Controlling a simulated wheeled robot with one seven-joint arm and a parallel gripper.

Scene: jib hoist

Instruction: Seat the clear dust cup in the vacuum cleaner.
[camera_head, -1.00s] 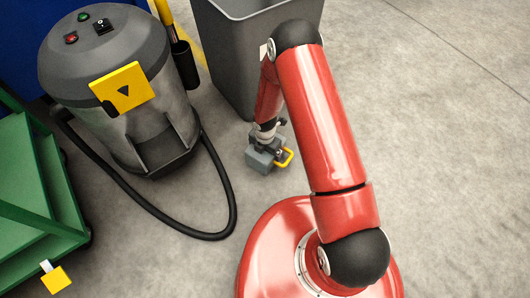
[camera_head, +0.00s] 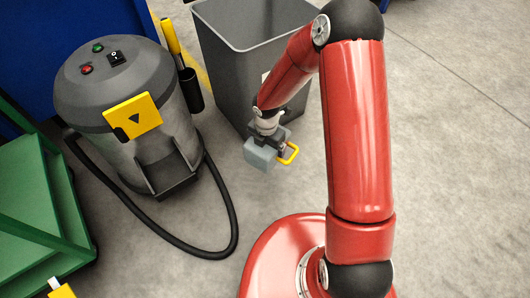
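The vacuum cleaner (camera_head: 166,118) is a grey drum standing on the floor at left. A yellow flap with a black arrow (camera_head: 134,115) is on its front. Below the flap is a dark recess with side walls and a low ledge (camera_head: 168,176). The clear dust cup (camera_head: 261,156) is a pale grey-blue box with a yellow handle (camera_head: 290,154) on its right side. It is right of the vacuum, apart from it. My gripper (camera_head: 273,143) reaches down onto the cup and appears shut on it. The fingers are small and partly hidden by my wrist.
A black hose (camera_head: 228,225) loops over the floor between the vacuum and my red base. A tall grey bin (camera_head: 230,75) stands just behind the cup. A green cart (camera_head: 30,205) is at left. A yellow-handled tool (camera_head: 170,37) stands behind the vacuum. Floor at right is clear.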

